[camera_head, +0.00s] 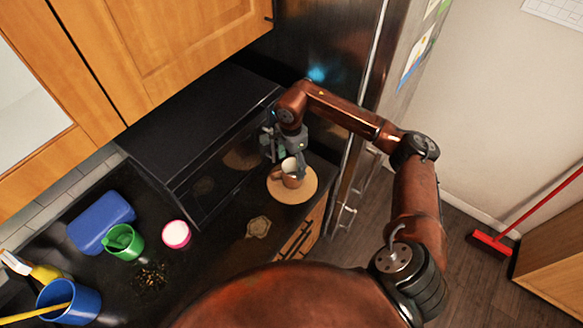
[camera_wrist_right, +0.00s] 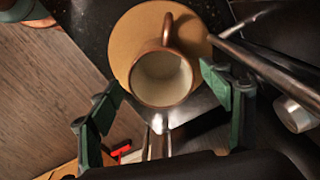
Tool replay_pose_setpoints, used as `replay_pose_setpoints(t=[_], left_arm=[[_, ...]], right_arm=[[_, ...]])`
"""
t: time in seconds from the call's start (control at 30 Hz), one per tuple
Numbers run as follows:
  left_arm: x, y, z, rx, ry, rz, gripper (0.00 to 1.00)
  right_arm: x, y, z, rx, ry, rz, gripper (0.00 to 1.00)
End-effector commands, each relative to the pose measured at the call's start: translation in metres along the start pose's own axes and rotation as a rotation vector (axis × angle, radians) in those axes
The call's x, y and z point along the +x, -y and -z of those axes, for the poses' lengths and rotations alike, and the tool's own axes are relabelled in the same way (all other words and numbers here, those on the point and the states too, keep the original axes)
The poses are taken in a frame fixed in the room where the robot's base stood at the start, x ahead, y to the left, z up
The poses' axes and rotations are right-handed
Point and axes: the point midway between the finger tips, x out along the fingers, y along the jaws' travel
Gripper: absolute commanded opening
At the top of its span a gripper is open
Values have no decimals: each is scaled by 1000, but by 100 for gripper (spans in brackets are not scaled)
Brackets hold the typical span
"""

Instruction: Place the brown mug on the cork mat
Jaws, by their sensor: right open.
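The brown mug (camera_head: 291,181), with a pale inside, stands on the round cork mat (camera_head: 306,194) near the counter's right end. In the right wrist view the mug (camera_wrist_right: 163,79) shows its open mouth, its handle lies toward the top, and the cork mat (camera_wrist_right: 126,38) shows behind it. My right gripper (camera_head: 284,157) is just above and behind the mug. Its green-padded fingers (camera_wrist_right: 168,98) are spread wide, one on each side of the mug, with visible gaps. My left gripper is not in view.
A black microwave (camera_head: 200,130) stands left of the mat, and a steel fridge (camera_head: 330,75) rises behind. A pink-rimmed cup (camera_head: 176,234), green cup (camera_head: 124,243), blue container (camera_head: 100,222) and blue cup (camera_head: 70,303) stand further left. Dark crumbs (camera_head: 150,278) lie on the counter.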

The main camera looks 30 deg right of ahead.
Motion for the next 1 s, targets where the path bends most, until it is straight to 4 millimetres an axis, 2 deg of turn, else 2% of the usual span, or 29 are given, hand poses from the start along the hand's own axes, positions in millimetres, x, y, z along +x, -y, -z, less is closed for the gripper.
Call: replay_pose_setpoints(t=[0.2,0.43,0.6,1.0], left_arm=[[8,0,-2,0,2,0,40],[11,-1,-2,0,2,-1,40],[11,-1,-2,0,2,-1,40],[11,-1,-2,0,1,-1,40]], right_arm=[[-48,1,1,1,-2,4,72],[-84,1,0,0,-1,2,72],[-94,0,0,0,0,-1,72],[-94,0,-1,-1,0,-1,72]])
